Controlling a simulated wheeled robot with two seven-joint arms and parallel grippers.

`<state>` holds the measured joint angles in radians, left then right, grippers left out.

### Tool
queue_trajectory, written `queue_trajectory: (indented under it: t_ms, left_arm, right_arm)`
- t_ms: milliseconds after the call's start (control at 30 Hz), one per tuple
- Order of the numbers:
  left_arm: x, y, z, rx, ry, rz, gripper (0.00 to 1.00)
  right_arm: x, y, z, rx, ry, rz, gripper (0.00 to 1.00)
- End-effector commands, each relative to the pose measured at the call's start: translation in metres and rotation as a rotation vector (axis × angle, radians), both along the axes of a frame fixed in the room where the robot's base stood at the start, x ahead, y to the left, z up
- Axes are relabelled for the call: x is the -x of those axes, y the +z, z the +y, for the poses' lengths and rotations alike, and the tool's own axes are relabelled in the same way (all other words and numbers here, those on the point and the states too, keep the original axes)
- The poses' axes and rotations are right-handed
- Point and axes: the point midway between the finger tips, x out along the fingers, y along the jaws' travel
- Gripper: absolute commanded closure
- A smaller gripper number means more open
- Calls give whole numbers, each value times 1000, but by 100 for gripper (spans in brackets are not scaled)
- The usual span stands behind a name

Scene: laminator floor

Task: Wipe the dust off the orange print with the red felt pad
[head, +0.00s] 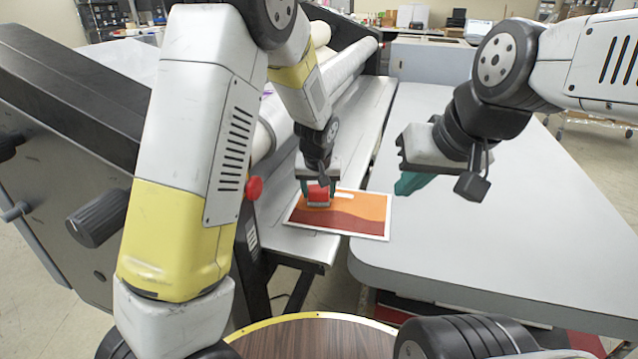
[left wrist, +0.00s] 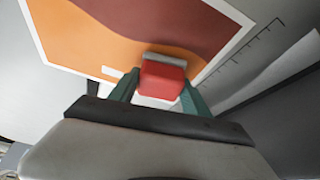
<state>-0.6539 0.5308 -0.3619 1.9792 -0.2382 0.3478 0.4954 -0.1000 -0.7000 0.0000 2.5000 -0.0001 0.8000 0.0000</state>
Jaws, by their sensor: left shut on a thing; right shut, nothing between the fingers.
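The orange print (head: 355,214), with darker red-brown bands and a white border, lies flat on the laminator's grey shelf (head: 285,235), its right end reaching toward the grey table (head: 470,225). My left gripper (head: 318,188) is shut on the red felt pad (head: 319,194), a red block with a grey layer, over the print's left part. The pad also shows in the left wrist view (left wrist: 163,82), between green fingers. I cannot tell whether it touches the print. A pale patch (head: 344,195) shows beside the pad. My right gripper (head: 408,184) is shut and empty above the table.
The laminator's white rollers (head: 345,68) stand behind the shelf. A red knob (head: 254,187) sticks out at its left. The grey table is clear on the right. A round wooden top (head: 315,338) is at the bottom.

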Motion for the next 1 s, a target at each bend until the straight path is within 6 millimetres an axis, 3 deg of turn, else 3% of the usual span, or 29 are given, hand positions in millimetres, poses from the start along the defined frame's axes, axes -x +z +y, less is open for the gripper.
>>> queue_trajectory:
  t_ms: [500,1000]
  left_arm:
    - [-1,52,-1,3,-1,-5,89]
    - [-1,60,-1,3,-1,-5,89]
  right_arm:
    - [0,0,0,0,0,0,100]
    - [0,0,0,0,0,0,100]
